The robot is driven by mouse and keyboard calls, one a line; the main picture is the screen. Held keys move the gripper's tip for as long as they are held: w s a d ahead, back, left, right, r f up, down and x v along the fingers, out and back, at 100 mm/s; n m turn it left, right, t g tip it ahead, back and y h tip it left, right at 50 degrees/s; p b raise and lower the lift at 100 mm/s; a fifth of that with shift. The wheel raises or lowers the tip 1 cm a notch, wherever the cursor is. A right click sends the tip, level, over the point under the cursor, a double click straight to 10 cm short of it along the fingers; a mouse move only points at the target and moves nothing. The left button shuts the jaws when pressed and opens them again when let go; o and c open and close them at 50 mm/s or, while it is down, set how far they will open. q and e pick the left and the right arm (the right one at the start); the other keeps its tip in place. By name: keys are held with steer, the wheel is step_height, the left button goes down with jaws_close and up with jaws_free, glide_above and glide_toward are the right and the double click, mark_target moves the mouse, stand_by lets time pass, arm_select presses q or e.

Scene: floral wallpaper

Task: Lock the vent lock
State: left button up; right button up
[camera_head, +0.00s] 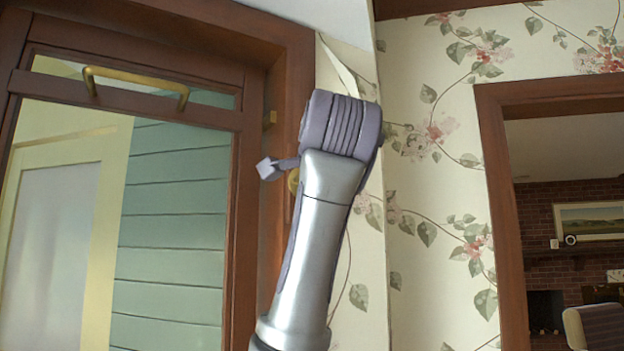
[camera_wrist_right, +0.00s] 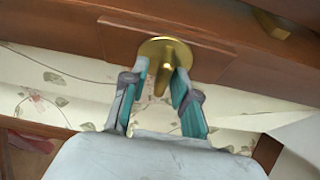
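The vent lock (camera_wrist_right: 172,46) appears to be the brass round plate with a short lever on the brown wooden frame. In the right wrist view its lever points down between the fingers of my right gripper (camera_wrist_right: 160,74). The two fingers with teal pads are apart, one on each side of the lever; I cannot tell whether either touches it. In the head view my right arm hides most of the lock, and only a brass edge (camera_head: 293,181) shows beside my right gripper (camera_head: 272,167). My left gripper is in neither view.
A glazed panel in a brown frame (camera_head: 240,230) with a brass bar handle (camera_head: 135,80) is at the left. A small brass piece (camera_head: 270,120) sits above the lock. Floral wallpaper (camera_head: 430,200) and an open doorway (camera_head: 492,200) are at the right.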

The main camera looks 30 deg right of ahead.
stand_by(0.3)
steer(key=v, duration=1.2)
steer(key=shift+d, duration=0.1)
